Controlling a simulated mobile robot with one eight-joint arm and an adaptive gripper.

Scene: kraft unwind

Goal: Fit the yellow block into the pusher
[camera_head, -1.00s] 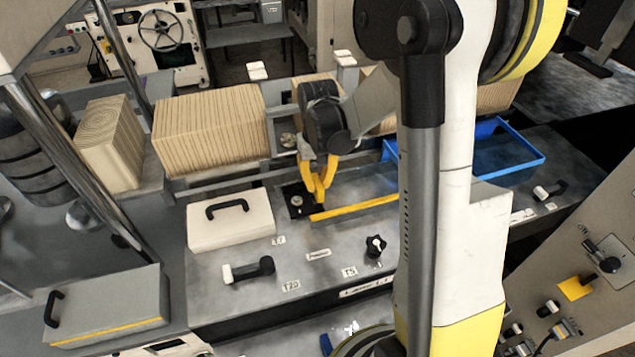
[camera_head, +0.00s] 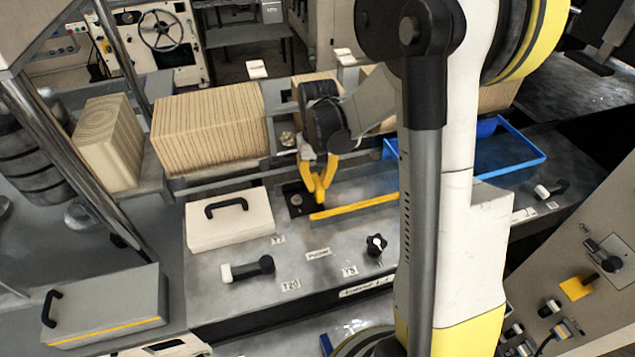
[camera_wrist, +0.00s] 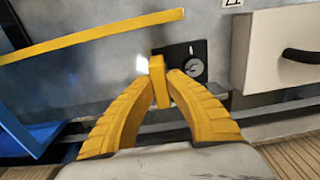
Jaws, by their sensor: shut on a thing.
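The small yellow block (camera_wrist: 160,83) is pinched upright between the fingertips of my gripper (camera_wrist: 160,92) in the wrist view. In the head view my gripper (camera_head: 319,190) points down over the grey console, and its yellow fingers hide most of the block. A dark plate with a round metal piece (camera_wrist: 192,67) lies just beyond the block; it also shows left of the fingertips in the head view (camera_head: 296,200). I cannot tell for sure that this plate is the pusher, or whether the block touches it.
A long yellow strip (camera_head: 355,207) runs along the console (camera_head: 330,275) right of my fingers. A white cover with a black handle (camera_head: 229,222) stands left. A blue tray (camera_head: 520,155) is at right. Striped paper stacks (camera_head: 210,130) stand behind. Knobs sit in front.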

